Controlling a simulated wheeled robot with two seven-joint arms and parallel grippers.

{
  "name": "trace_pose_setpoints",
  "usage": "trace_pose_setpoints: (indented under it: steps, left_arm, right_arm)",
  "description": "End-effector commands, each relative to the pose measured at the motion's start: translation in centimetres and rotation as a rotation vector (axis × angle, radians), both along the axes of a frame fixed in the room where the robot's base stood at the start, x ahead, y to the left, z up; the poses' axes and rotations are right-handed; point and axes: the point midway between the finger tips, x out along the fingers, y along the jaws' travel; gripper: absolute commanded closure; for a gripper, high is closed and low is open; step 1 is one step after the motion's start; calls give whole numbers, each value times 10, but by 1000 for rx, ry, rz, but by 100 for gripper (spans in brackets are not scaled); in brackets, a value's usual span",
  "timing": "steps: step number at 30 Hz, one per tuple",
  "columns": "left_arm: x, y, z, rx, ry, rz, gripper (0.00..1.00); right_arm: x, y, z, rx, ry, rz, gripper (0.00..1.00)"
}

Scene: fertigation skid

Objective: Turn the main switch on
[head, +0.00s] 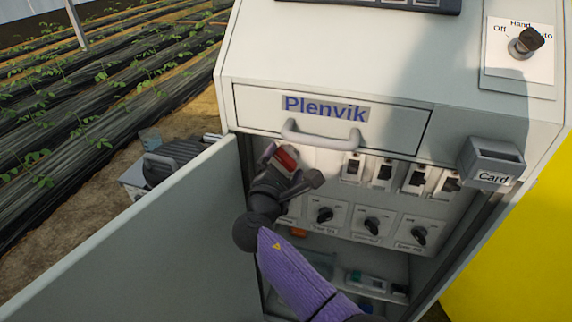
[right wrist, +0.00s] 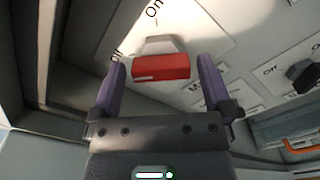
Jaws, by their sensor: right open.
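The main switch (right wrist: 162,66) is a red handle on a pale plate inside the open cabinet. In the right wrist view, "On" is printed above it and "Off" to its left; I cannot tell which mark it points to. In the head view the red handle (head: 287,158) shows partly behind my right gripper (head: 291,168). That gripper is open, with one purple finger on each side of the handle in the right wrist view (right wrist: 160,64). I cannot tell whether the fingers touch it. My left gripper is not in view.
The cabinet door (head: 150,250) stands open at the left. A drawer front (head: 390,118) with a grey handle (head: 322,136) is just above. Breakers (head: 384,172) and several black knobs (head: 372,224) lie to the right. A card holder (head: 492,160) juts out at the right edge.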

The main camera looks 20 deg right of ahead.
Motion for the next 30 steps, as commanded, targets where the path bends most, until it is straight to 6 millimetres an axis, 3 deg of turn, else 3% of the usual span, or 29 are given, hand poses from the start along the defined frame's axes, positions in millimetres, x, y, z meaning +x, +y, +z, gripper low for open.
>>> trace_pose_setpoints:
  steps: [11,22,30]
  left_arm:
    - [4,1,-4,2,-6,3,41]
    - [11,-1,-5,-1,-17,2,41]
    - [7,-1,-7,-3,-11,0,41]
  right_arm:
    - [10,-7,0,2,1,0,2]
    - [10,-7,0,2,1,-1,79]
    - [10,-7,-2,31,-17,0,79]
